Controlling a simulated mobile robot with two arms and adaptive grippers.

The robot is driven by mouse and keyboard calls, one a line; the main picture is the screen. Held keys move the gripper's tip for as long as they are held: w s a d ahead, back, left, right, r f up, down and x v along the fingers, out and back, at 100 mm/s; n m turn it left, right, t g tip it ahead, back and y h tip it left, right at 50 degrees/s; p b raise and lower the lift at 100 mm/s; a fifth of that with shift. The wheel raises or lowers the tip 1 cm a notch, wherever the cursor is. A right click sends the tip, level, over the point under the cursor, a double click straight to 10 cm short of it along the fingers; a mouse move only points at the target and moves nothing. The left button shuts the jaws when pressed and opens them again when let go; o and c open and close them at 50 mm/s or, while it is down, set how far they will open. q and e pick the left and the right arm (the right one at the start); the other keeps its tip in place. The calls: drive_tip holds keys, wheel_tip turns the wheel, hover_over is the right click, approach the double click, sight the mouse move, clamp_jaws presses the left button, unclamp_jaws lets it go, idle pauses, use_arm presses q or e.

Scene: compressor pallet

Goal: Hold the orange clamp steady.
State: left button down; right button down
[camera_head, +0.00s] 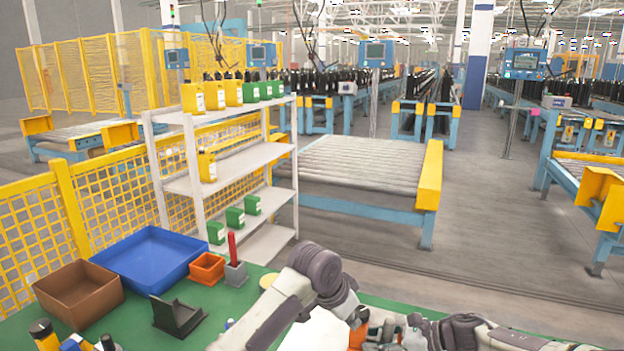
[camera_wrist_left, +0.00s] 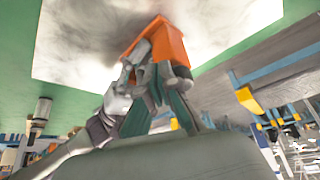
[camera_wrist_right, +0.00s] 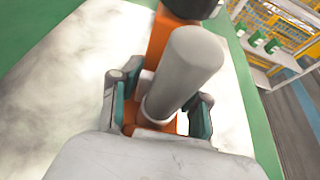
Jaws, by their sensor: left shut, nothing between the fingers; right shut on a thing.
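The orange clamp (camera_head: 357,336) shows only in small part in the head view, low in the middle, mostly behind my arms. In the right wrist view its orange body (camera_wrist_right: 160,35) runs between the fingers of my right gripper (camera_wrist_right: 158,98), which is shut on it. A grey cylinder (camera_wrist_right: 188,65) stands in front of the clamp there and hides part of it. In the left wrist view the clamp (camera_wrist_left: 172,45) lies just beyond my left gripper (camera_wrist_left: 152,88). That gripper is shut and empty, close to the clamp; whether it touches cannot be told.
A pale, smudged plate (camera_wrist_right: 60,75) lies on the green table (camera_head: 140,318) beneath the clamp. Left on the table are a brown bin (camera_head: 80,292), a blue tray (camera_head: 150,258), a small orange bin (camera_head: 207,268) and a black holder (camera_head: 177,316). A white shelf (camera_head: 230,165) stands behind.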

use_arm(q)
drive_tip(key=shift+w, duration=0.15)
drive_tip(key=shift+w+a, duration=0.35)
idle(0.4)
drive_tip(key=shift+w+a, duration=0.35)
drive_tip(key=shift+w, duration=0.35)
idle(0.3)
drive_tip(key=shift+a, duration=0.15)
wheel_tip(320, 180, up, 6)
drive_tip(key=shift+s+a, duration=0.2)
drive_tip(key=shift+a, duration=0.05)
idle(0.4)
